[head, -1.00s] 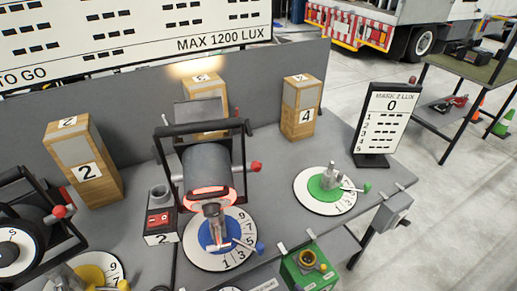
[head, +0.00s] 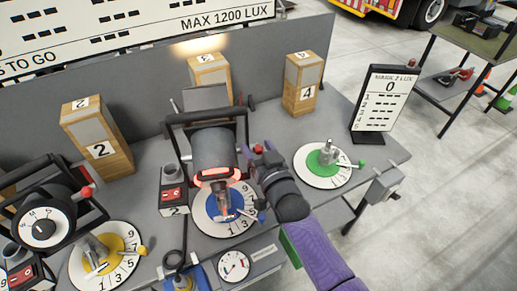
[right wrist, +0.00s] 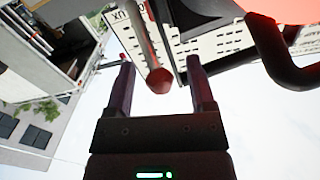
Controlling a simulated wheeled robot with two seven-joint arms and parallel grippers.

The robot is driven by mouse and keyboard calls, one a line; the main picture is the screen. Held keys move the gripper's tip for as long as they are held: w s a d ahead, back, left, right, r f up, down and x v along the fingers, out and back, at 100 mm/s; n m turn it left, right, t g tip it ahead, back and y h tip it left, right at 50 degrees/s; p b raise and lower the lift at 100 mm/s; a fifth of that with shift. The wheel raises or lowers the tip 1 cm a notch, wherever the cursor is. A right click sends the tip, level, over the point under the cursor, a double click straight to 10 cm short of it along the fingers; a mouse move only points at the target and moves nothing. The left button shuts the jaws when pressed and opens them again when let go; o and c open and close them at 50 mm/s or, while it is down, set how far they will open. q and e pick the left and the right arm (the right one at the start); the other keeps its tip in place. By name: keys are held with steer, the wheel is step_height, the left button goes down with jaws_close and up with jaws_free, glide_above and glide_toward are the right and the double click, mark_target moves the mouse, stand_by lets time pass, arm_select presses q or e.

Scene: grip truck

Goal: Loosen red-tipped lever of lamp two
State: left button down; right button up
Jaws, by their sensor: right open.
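Lamp two (head: 214,150) is a grey cylinder in a black yoke, with a glowing red ring, above a white dial with a blue centre (head: 228,227). In the right wrist view the lever's red tip (right wrist: 160,80), on a metal rod, shows between the two open fingers of my right gripper (right wrist: 161,66). I cannot tell whether either finger touches it. My left gripper is not in view.
Another lamp (head: 42,226) with its own red-tipped lever (head: 87,191) stands at the left. A switch box marked 2 (head: 172,196) stands beside lamp two. A green-centred dial (head: 322,165) and a lux sign (head: 387,100) are to the right.

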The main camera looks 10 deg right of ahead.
jaws_close()
stand_by(0.3)
stand_by(1.1)
